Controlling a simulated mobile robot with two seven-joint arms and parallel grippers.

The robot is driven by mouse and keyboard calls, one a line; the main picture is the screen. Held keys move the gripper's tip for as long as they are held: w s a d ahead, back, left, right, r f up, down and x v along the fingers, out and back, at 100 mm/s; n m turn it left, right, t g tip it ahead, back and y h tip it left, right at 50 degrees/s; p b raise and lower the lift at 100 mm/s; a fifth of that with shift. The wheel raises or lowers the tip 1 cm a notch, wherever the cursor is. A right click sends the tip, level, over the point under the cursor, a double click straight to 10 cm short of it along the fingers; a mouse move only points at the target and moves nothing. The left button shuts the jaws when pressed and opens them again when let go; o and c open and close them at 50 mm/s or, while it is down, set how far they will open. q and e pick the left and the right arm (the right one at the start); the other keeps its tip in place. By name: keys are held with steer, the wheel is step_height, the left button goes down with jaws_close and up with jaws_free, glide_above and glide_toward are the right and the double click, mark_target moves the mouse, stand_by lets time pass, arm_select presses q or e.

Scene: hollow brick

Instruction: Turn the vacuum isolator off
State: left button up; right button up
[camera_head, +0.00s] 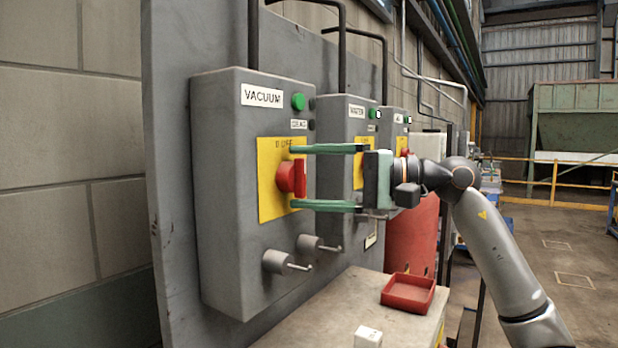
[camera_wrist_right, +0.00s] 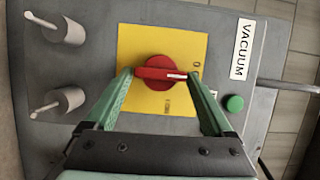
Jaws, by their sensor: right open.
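The vacuum isolator is a red rotary knob (camera_head: 286,178) on a yellow plate (camera_head: 268,204), on the front of the grey box labelled VACUUM (camera_head: 225,210). Its handle stands upright in the head view. In the right wrist view the knob (camera_wrist_right: 158,72) lies crosswise, with a white mark at its right end. My right gripper (camera_head: 293,176) is open, with one green finger above the knob and one below. In the right wrist view my right gripper's fingertips (camera_wrist_right: 160,74) lie close to both handle ends; I cannot tell if they touch. My left gripper is not in view.
A green button (camera_head: 298,101) is above the plate. Two grey valves with metal levers (camera_head: 276,261) project below it. The WATER box (camera_head: 335,225) stands close on the right. A red tray (camera_head: 408,294) and a white block (camera_head: 368,337) rest on the bench below.

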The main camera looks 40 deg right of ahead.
steer(key=b+v, duration=0.4)
steer(key=v, duration=0.8)
steer(key=shift+s+d, duration=0.2)
steer(key=shift+r, duration=0.1)
steer(key=shift+a, duration=0.1)
